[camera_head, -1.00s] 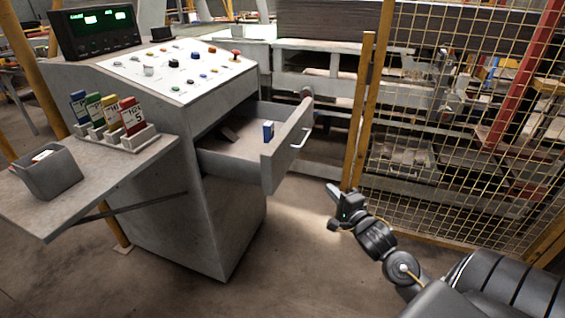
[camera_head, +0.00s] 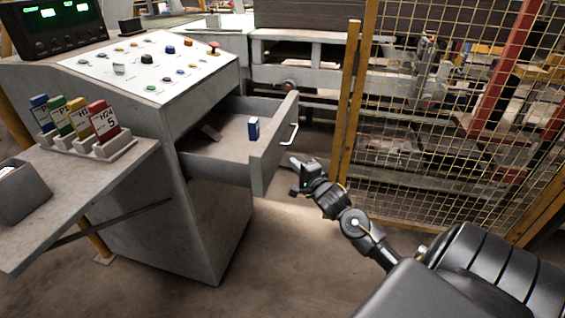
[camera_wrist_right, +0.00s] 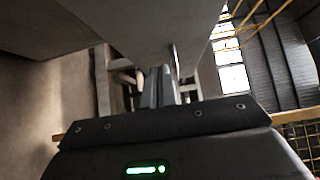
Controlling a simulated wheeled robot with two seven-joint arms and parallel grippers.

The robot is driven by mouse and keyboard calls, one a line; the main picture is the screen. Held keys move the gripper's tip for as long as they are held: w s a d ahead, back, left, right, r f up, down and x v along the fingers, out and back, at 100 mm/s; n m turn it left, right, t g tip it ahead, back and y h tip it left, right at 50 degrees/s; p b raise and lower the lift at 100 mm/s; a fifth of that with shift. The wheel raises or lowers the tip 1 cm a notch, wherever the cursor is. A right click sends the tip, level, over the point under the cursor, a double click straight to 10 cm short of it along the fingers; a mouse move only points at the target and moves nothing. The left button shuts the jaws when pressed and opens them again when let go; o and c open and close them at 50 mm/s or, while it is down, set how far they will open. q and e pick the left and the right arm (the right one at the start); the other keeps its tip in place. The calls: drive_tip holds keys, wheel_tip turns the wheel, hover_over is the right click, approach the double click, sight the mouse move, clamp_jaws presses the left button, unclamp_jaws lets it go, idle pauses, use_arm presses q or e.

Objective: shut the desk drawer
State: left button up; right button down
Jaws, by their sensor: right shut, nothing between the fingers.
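The desk drawer (camera_head: 225,165) stands pulled out from the grey control desk (camera_head: 190,220). Its front panel (camera_head: 273,150) carries a pale bar handle (camera_head: 290,136) on the outer face. A small blue box (camera_head: 253,128) stands inside, beside a flat brownish item (camera_head: 212,131). My right gripper (camera_head: 293,161) is shut and empty, just right of the front panel and a little below the handle. I cannot tell whether it touches the panel. In the right wrist view the closed fingers (camera_wrist_right: 159,88) point towards a grey surface overhead. My left gripper is out of view.
A yellow-framed mesh fence (camera_head: 450,120) stands to the right, its post (camera_head: 350,110) behind my right gripper. A side shelf (camera_head: 70,195) on the left bears several coloured cards in holders and a grey bin (camera_head: 22,195). The floor (camera_head: 290,260) before the drawer is clear.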

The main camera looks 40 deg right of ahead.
sight(276, 155)
drive_tip(key=shift+w+a, duration=0.35)
drive_tip(key=shift+w, duration=0.35)
drive_tip(key=shift+w+a, duration=0.35)
drive_tip(key=shift+w, duration=0.4)
drive_tip(key=shift+w+a, duration=0.35)
drive_tip(key=shift+w, duration=0.35)
drive_tip(key=shift+w, duration=0.1)
